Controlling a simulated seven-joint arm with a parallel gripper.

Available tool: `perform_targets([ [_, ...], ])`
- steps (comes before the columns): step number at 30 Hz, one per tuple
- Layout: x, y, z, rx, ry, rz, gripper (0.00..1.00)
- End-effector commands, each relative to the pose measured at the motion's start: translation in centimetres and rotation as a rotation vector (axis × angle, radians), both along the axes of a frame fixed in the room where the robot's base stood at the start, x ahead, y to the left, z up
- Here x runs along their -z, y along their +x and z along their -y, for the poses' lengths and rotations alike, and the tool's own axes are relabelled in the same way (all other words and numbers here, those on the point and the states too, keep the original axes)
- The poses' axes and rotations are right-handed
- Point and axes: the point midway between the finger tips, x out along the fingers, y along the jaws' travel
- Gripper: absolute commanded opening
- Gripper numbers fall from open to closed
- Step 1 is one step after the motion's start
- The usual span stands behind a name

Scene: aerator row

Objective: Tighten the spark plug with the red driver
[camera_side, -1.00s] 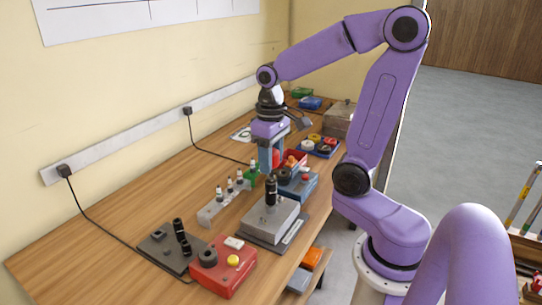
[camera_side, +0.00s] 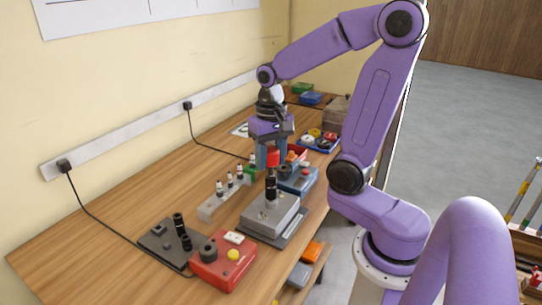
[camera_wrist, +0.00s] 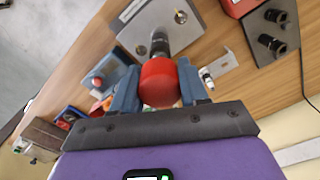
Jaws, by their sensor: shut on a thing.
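My gripper (camera_wrist: 160,90) is shut on the red driver (camera_wrist: 160,82), whose round red end shows between the blue fingers. Several white-bodied spark plugs (camera_side: 230,180) stand in a pale rack left of the block. I see no plug clearly in the block.
A red box with a yellow button (camera_side: 223,265) and a dark plate with black cylinders (camera_side: 170,240) stand at the near end. A blue box (camera_side: 298,182) lies right of my gripper, with a blue tray (camera_side: 320,141) beyond. Bare bench lies left of the rack.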

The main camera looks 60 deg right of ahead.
Motion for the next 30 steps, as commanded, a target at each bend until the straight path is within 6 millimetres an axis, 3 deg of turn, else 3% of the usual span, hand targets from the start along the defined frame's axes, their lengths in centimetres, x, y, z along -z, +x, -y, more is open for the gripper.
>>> perform_targets([
  [6, -0.02, 0.00, -0.01, 0.172, 0.000, 0.000, 0.00],
  [17, -0.02, 0.00, -0.01, 0.214, -0.001, 0.001, 0.00],
  [30, -0.02, 0.01, -0.03, 0.770, 0.001, 0.000, 0.00],
])
